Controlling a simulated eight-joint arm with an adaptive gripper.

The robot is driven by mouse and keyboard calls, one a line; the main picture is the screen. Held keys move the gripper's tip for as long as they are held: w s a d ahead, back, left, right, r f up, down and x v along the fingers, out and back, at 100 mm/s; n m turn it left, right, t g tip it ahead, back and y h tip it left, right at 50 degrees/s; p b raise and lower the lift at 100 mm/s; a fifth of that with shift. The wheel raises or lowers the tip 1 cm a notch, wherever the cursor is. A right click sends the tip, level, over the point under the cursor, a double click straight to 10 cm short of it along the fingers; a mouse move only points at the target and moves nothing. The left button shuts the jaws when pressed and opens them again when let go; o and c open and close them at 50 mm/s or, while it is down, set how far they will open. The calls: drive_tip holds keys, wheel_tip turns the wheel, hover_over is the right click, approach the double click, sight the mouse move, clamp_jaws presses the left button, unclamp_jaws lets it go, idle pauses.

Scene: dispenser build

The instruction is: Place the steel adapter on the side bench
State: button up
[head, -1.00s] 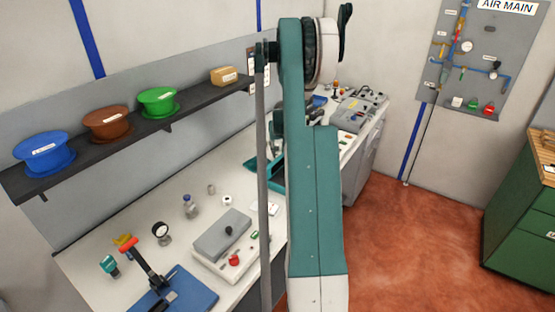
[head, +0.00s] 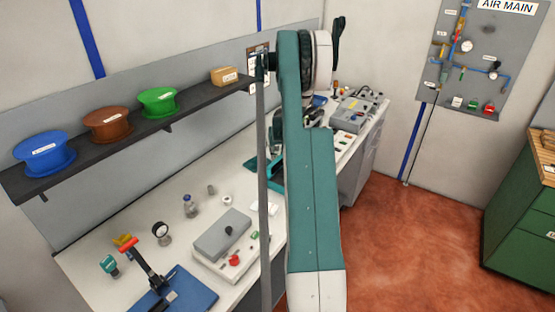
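A small grey metal cylinder (head: 211,190) stands on the white workbench, left of my arm; it may be the steel adapter, but it is too small to be sure. A green cabinet with a wooden top (head: 508,228), likely the side bench, stands at the right edge and is partly cut off. My arm rises through the middle of the view. Dark parts near my gripper (head: 314,116) show beside the arm above the far part of the workbench. The fingers are mostly hidden, and whether they hold anything cannot be seen.
The white workbench (head: 135,205) carries a grey box (head: 222,235), a blue press (head: 178,292), a gauge (head: 161,232) and a bottle (head: 190,206). A dark shelf (head: 190,116) with spools hangs above. The red floor (head: 420,230) between the benches is clear.

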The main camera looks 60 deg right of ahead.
drive_tip(key=c, duration=0.7)
drive_tip(key=shift+r, duration=0.15)
wheel_tip(320, 180, up, 10)
idle(0.4)
idle(0.9)
